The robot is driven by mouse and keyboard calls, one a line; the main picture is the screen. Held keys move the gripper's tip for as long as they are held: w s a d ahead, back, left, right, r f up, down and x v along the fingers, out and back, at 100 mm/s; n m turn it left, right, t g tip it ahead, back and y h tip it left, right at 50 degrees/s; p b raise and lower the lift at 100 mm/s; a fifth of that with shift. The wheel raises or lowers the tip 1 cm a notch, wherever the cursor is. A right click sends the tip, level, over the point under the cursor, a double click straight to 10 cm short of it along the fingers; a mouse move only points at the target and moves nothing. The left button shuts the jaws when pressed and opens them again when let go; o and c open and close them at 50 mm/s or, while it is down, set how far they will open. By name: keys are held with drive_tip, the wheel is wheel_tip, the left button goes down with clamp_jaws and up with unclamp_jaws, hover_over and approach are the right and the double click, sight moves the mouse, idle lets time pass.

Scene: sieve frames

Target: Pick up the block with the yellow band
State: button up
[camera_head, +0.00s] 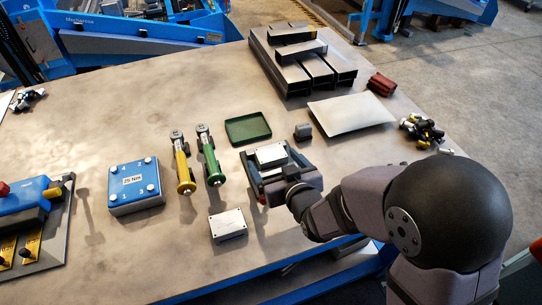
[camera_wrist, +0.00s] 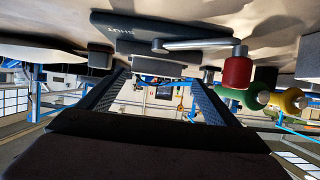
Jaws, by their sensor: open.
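I see no yellow band on any block in either view. A light-topped block (camera_head: 271,155) lies between the fingers of my gripper (camera_head: 272,166), which is open. In the wrist view a grey block (camera_wrist: 155,68) shows just past the open fingertips (camera_wrist: 163,80); I cannot tell whether they touch it. A second light-topped block (camera_head: 228,224) stands apart, nearer the table's front edge. A small dark block (camera_head: 303,131) sits beyond the gripper. Any band on a hidden side cannot be seen.
A dark plate marked SHUT (camera_wrist: 115,32) with a red-handled lever (camera_wrist: 237,70) is close by my gripper. Yellow (camera_head: 182,165) and green (camera_head: 210,160) tools, a green tray (camera_head: 248,128) and a blue box (camera_head: 135,187) lie left. A pale plate (camera_head: 351,113) lies to the right.

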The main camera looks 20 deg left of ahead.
sight(270, 151)
drive_tip(key=shift+w, duration=0.15)
drive_tip(key=p+x, duration=0.2)
drive_tip(key=x, duration=0.2)
drive_tip(key=shift+w+d+r, duration=0.1)
drive_tip(key=shift+w, duration=0.15)
drive_tip(key=shift+w+a, duration=0.3)
drive_tip(key=c, duration=1.4)
drive_tip(key=shift+c, duration=0.7)
